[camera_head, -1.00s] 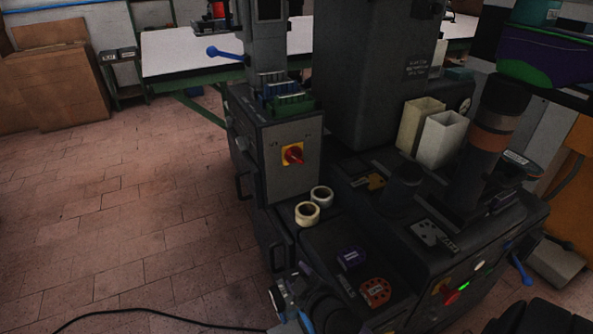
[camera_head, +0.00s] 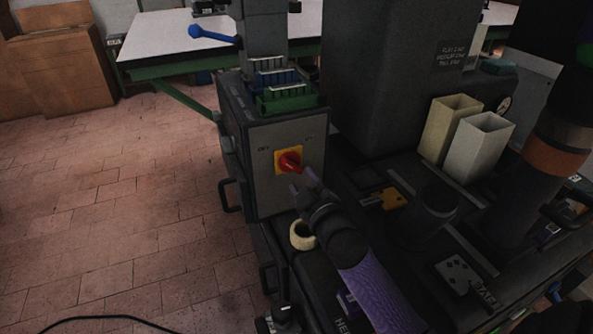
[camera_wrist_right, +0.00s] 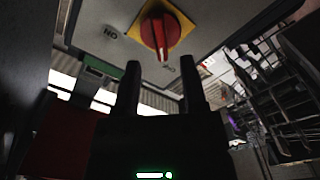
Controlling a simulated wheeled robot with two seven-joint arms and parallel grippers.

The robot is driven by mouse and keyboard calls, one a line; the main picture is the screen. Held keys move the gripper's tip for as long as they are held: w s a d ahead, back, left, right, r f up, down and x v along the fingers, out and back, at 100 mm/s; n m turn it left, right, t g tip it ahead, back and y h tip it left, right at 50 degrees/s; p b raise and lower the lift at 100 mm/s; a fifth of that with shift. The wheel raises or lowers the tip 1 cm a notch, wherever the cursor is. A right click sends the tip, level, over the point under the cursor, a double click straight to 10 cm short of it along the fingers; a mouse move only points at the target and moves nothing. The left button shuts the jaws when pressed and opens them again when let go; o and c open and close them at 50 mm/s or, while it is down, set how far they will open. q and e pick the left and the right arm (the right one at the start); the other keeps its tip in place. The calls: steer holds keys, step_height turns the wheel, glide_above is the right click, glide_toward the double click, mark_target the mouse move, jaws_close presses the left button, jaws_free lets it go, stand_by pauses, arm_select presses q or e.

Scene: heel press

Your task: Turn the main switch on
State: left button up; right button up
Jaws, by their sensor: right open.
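The main switch is a red rotary knob (camera_head: 289,161) on a yellow plate, on the grey front panel of the machine's control box. It also shows at the top of the right wrist view (camera_wrist_right: 157,30), where the pale-marked end of its handle points towards the faint lettering between my fingers. An ON label (camera_wrist_right: 110,32) is at the other side there. My right gripper (camera_head: 304,185) is open and empty, just below and right of the knob. In the right wrist view its two fingers (camera_wrist_right: 160,66) point towards the knob, apart from it. My left gripper is not in view.
Green and blue bins (camera_head: 287,97) sit on top of the control box. A blue-knobbed lever (camera_head: 212,34) sticks out at upper left.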

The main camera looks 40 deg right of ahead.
mark_target(294, 169)
steer(key=b+x, duration=0.1)
steer(key=x, duration=0.3)
steer(key=shift+w+f+b, duration=0.2)
steer(key=shift+w+b, duration=0.05)
steer(key=shift+b, duration=0.1)
steer(key=shift+w+d+r, duration=0.1)
steer(key=shift+w+r, duration=0.05)
steer(key=shift+w, duration=0.1)
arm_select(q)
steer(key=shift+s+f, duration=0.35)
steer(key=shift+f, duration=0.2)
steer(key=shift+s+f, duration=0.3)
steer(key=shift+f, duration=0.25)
arm_select(e)
steer(key=shift+c, duration=0.2)
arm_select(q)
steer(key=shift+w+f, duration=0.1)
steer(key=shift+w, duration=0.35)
arm_select(e)
jaws_close()
